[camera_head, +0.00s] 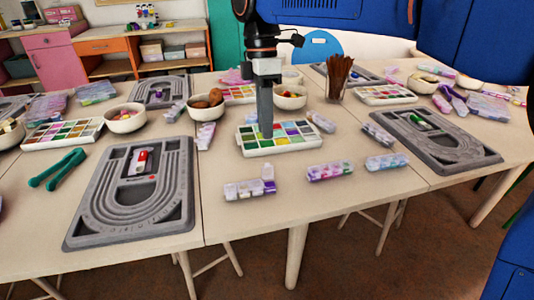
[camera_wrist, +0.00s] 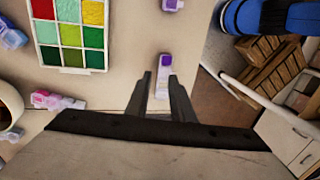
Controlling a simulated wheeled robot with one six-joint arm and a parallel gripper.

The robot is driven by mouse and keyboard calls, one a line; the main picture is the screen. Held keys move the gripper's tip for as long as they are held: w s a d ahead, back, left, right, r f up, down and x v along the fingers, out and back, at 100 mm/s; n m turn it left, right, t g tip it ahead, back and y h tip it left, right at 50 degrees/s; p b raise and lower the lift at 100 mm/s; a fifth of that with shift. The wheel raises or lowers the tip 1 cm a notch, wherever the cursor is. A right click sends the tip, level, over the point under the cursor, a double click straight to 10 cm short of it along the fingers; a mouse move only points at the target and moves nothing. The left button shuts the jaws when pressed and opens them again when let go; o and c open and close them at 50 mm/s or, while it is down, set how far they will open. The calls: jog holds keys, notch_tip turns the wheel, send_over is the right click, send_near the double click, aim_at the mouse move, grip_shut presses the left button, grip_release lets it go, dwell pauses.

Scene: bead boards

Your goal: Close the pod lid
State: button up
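A bead pod (camera_head: 245,190) with a row of small compartments lies near the front edge of the middle table. At its right end a pale lid (camera_head: 268,172) stands raised above the row; the other lids look flat. My gripper (camera_head: 266,130) points down over the paint-like colour tray, behind and above this pod, and is apart from it. In the wrist view my gripper (camera_wrist: 160,77) has its two fingers spread with a gap between them. A white and purple pod piece (camera_wrist: 163,66) shows below, in line with the gap; I cannot tell which pod it is.
The colour tray (camera_head: 279,147) lies under my gripper. Other closed-looking pods (camera_head: 330,172) and (camera_head: 387,162) lie to the right. Grey bead boards (camera_head: 84,209) and (camera_head: 465,158) flank the middle. A cup of brown sticks (camera_head: 338,80) stands behind. Bare table surrounds the front pods.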

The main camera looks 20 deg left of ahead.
send_over(268, 172)
jog(key=f, duration=0.8)
jog(key=shift+w+a, duration=0.3)
jog(key=shift+w, duration=0.1)
grip_shut()
